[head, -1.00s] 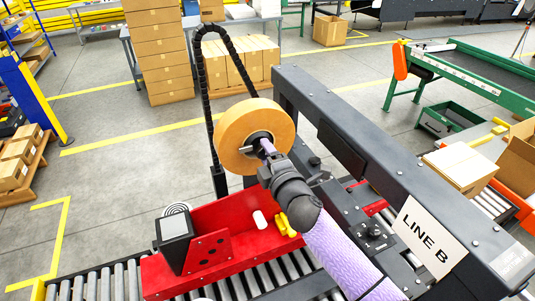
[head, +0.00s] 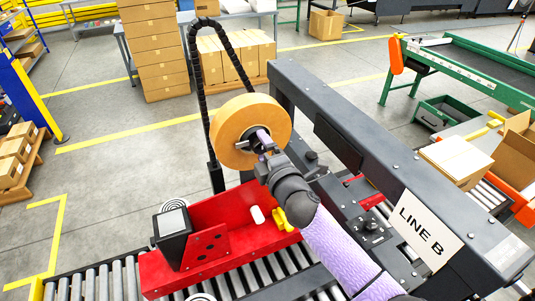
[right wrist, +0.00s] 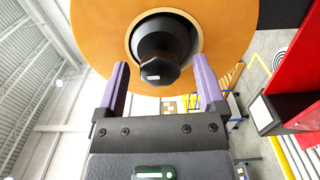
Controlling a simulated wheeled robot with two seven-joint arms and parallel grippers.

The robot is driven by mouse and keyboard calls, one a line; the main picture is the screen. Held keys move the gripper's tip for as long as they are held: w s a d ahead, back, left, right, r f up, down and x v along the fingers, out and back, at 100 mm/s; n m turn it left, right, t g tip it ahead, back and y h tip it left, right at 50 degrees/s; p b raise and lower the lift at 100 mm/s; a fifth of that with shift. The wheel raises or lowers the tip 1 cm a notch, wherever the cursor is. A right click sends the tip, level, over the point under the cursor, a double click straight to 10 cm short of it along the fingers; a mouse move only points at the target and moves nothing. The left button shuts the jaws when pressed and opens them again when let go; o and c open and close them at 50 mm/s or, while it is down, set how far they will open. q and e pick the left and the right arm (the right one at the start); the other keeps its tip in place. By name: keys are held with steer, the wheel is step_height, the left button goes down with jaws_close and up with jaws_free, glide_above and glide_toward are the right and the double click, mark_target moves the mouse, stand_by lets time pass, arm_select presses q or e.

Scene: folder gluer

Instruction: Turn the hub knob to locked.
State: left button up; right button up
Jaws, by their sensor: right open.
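The hub knob (right wrist: 160,62) is a dark, faceted knob at the centre of the large orange-tan tape roll (head: 227,137). In the right wrist view it sits ahead of my right gripper (right wrist: 162,80), between the lines of its two purple fingers. The fingers are spread wide, with a visible gap on each side of the knob, and nothing is gripped. In the head view my right gripper (head: 264,143) is at the roll's hub and hides most of the knob. I cannot read any lock marking. My left gripper is out of view.
A red bracket (head: 232,212) with a yellow clip (head: 280,219) and a black box (head: 172,236) stands below the roll. A dark beam (head: 352,140) labelled LINE B runs along the right. Rollers (head: 110,280) lie in front. Open floor lies left of the roll.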

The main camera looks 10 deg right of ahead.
steer(key=s+d, duration=0.1)
steer(key=s, duration=0.8)
steer(key=shift+s+d+b, duration=0.2)
steer(key=shift+d+b, duration=0.1)
steer(key=shift+d, duration=0.1)
steer(key=s+d+f+m+g+h+b, duration=0.1)
steer(key=s+d+f+m+g+b, duration=0.3)
steer(key=f, duration=1)
steer(key=s+a+f+m+g+h+b, duration=0.15)
steer(key=f+b, duration=0.45)
steer(key=f, duration=0.7)
steer(key=s+d+f+m+g+h+b, duration=0.1)
steer(key=s+d+f+m+g+b, duration=0.15)
steer(key=f+b, duration=0.75)
steer(key=s+f+m+g+b, duration=0.1)
steer(key=s+f+m, duration=0.1)
steer(key=s+f, duration=0.45)
steer(key=s+d+f+m+g+b, duration=0.1)
steer(key=s+f+g, duration=0.15)
steer(key=f, duration=0.65)
steer(key=s+f+m+g+b, duration=0.1)
steer(key=s+f+m+b, duration=0.1)
steer(key=s+f, duration=0.45)
steer(key=s+f+m+g+b, duration=0.4)
steer(key=s+f+b, duration=0.2)
steer(key=s+f, duration=0.6)
steer(key=s, duration=0.3)
steer(key=shift+a+f+m, duration=0.2)
steer(key=shift+f+m, duration=0.05)
steer(key=shift+m, duration=0.15)
